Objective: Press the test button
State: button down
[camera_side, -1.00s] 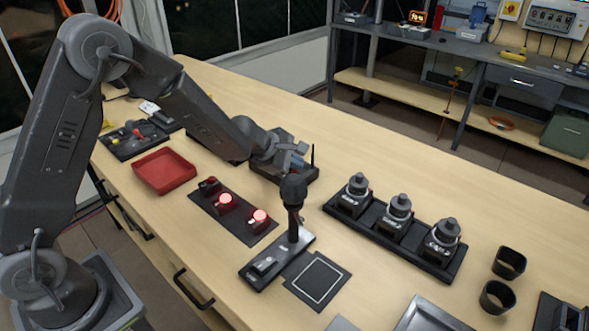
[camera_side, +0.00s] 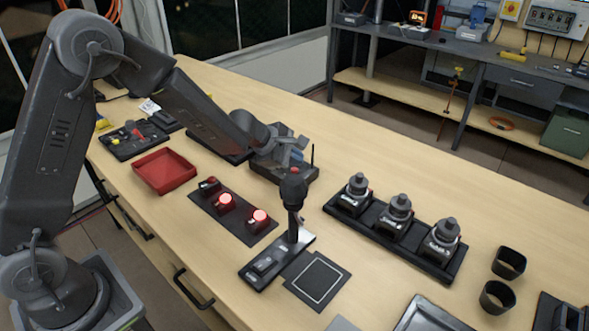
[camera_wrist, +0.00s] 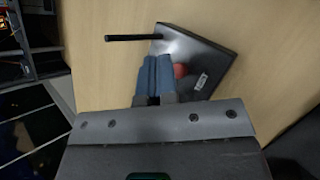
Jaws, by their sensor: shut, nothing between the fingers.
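A dark box (camera_side: 270,174) with a thin black antenna stands on the bench in the side view. In the wrist view the box (camera_wrist: 211,57) shows a red button (camera_wrist: 181,71) and a small white label, whose text is too small to read. My gripper (camera_side: 297,155) is over the box in the side view. In the wrist view my gripper's blue fingertips (camera_wrist: 157,60) are together and empty, just left of the red button and partly in front of it. I cannot tell whether the fingertips touch the box.
A post with a dark head (camera_side: 293,187) stands close in front of the box. A panel with lit red buttons (camera_side: 240,223) and a red tray (camera_side: 164,172) are to the left. A rack of several dark devices (camera_side: 400,232) is to the right.

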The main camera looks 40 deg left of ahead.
aim_at(294, 171)
jog(key=shift+r, duration=0.1)
jog(key=shift+r, duration=2.4)
